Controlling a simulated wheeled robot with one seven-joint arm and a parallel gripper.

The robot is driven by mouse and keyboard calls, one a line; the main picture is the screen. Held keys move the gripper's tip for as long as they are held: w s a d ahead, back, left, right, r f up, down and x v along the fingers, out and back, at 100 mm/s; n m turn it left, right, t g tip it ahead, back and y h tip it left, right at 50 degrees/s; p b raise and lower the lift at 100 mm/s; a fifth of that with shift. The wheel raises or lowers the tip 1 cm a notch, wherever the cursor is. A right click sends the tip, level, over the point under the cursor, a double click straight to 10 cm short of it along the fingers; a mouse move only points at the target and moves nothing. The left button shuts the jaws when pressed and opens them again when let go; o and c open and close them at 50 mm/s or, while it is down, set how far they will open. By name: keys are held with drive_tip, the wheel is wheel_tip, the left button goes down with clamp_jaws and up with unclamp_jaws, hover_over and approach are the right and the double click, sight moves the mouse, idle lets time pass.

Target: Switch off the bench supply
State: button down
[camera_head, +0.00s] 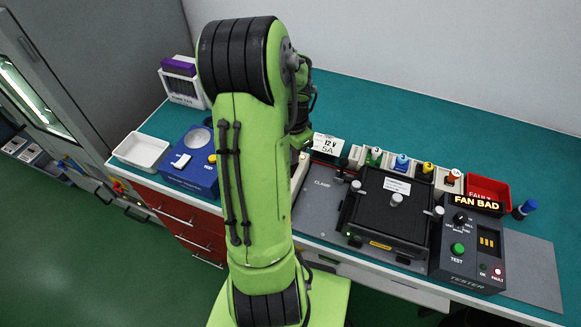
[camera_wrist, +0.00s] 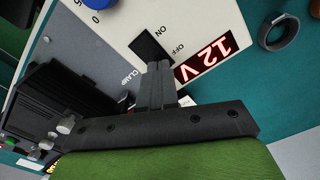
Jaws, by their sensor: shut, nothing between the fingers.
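The bench supply shows in the wrist view as a cream panel (camera_wrist: 195,20) with a lit red display (camera_wrist: 203,60) reading 12 V.
A black clamp fixture (camera_head: 388,210) stands right of my arm. The tester (camera_head: 468,250) shows FAN BAD with a lit red light. A red fault bin (camera_head: 488,192), a blue device (camera_head: 188,165) and a white tray (camera_head: 141,150) stand on the bench. A dark ring (camera_wrist: 279,32) lies near the supply.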

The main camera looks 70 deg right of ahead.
drive_tip(key=shift+f+b, duration=0.35)
drive_tip(key=shift+f, duration=0.05)
drive_tip(key=shift+r, duration=0.1)
wheel_tip(320, 180, up, 7)
drive_tip(key=p, duration=0.6)
idle(0.5)
